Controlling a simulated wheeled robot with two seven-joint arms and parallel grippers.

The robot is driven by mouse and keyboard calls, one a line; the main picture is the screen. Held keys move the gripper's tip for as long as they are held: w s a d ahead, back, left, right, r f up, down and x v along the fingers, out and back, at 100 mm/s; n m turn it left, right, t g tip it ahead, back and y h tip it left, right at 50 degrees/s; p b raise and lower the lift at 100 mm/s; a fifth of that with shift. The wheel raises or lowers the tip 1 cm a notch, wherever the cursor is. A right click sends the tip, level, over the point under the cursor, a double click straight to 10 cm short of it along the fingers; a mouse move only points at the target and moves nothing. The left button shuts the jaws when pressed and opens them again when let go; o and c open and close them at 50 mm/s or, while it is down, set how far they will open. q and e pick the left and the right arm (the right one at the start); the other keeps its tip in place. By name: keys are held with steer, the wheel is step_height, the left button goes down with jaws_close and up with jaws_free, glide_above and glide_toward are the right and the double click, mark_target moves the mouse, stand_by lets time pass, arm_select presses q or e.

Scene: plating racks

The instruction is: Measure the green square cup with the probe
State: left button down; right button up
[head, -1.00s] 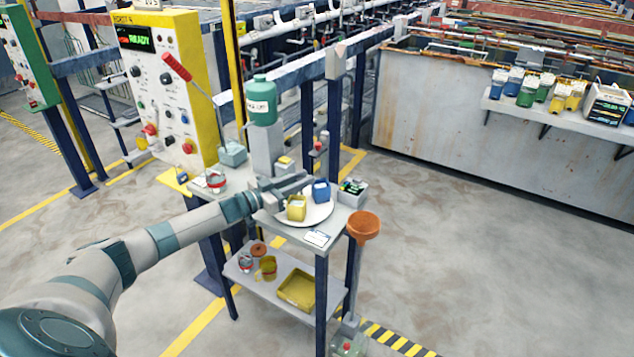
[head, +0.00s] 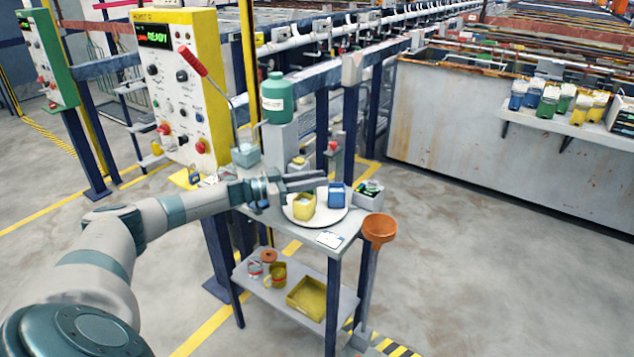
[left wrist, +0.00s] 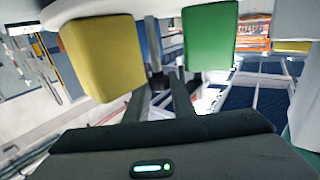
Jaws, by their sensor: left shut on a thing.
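My left gripper (head: 318,180) reaches in from the left just above the white round plate (head: 318,223). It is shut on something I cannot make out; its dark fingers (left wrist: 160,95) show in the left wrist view. A yellow square cup (head: 303,207) stands on the plate below the fingers, with a blue square cup (head: 337,197) to its right. The left wrist view shows a green square thing (left wrist: 208,38) right of the fingers and a yellow one (left wrist: 102,58) left of them. I cannot pick out the green cup on the plate in the head view, nor a probe for sure.
A yellow control panel (head: 180,95) reading READY stands at the left. A green bottle (head: 277,98) is behind the plate. A grey box (head: 368,198) and an orange funnel (head: 379,229) are at the table's right. The lower shelf holds a yellow tray (head: 307,298).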

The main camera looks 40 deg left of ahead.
arm_select(q)
steer(key=c, duration=1.5)
jaws_free()
arm_select(e)
steer(key=shift+a, duration=0.1)
arm_select(q)
steer(key=shift+s+a+f, duration=0.1)
steer(key=shift+s+a, duration=0.35)
steer(key=shift+s, duration=0.15)
steer(key=shift+b+v, duration=2.25)
steer(key=shift+v, duration=5.7)
arm_select(e)
steer(key=w+a+r+t, duration=0.2)
steer(key=w+a, duration=0.1)
steer(key=w, duration=0.4)
steer(key=w+a+r+t+y, duration=0.1)
steer(key=w+a+t, duration=0.1)
steer(key=w, duration=0.5)
steer(key=shift+w+a+r, duration=0.25)
steer(key=shift+a+r, duration=0.15)
